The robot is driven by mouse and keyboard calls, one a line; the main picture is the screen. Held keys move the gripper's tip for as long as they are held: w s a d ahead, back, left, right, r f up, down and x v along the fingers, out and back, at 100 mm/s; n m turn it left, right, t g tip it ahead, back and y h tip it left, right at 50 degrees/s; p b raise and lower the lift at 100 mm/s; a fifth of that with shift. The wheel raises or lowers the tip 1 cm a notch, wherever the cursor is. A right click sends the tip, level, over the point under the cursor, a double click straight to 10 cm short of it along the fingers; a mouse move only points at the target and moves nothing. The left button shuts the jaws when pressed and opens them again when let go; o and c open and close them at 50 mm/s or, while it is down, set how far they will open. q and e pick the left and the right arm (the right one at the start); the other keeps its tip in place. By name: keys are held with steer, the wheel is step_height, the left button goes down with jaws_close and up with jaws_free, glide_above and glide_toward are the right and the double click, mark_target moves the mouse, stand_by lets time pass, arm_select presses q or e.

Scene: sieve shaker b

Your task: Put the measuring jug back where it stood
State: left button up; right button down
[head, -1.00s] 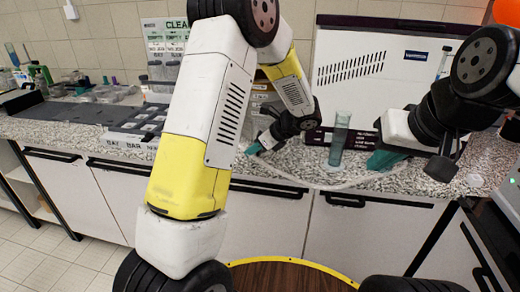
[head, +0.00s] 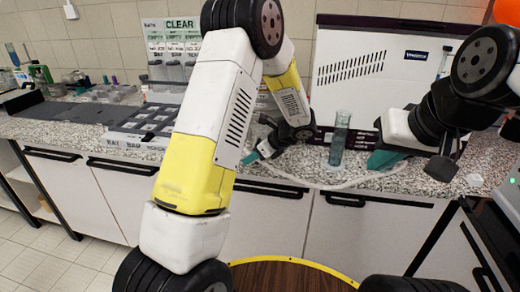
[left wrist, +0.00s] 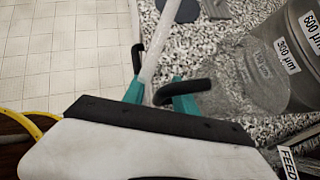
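A tall clear, teal-tinted vessel (head: 340,138), which looks like the measuring jug, stands upright on the speckled bench in the head view. My left gripper (head: 260,152) is left of it, low over the bench's front edge and apart from it.
Metal sieves with µm labels (left wrist: 298,50) stand right of the left fingers. A large white machine (head: 390,75) is behind. A dark slotted tray (head: 150,122) lies at left.

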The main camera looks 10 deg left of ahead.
arm_select(q)
steer(key=v, duration=1.2)
steer(key=s+a+r+n+t+h, duration=0.1)
steer(key=s+a+r+n+h, duration=0.1)
steer(key=s+n, duration=0.5)
steer(key=s+a+r+n+t+h, duration=0.1)
steer(key=s+a+r+n+h, duration=0.1)
steer(key=s+r+n+h, duration=0.3)
steer(key=s+a+r+n+h, duration=0.2)
steer(key=s+r+n, duration=0.4)
steer(key=s+n, duration=0.3)
steer(key=s+h, duration=0.1)
steer(key=s, duration=0.3)
steer(key=shift+r+n+t+h, duration=0.2)
steer(key=shift+n+t+h, duration=0.1)
steer(key=shift+n+t, duration=0.1)
steer(key=shift+a, duration=0.1)
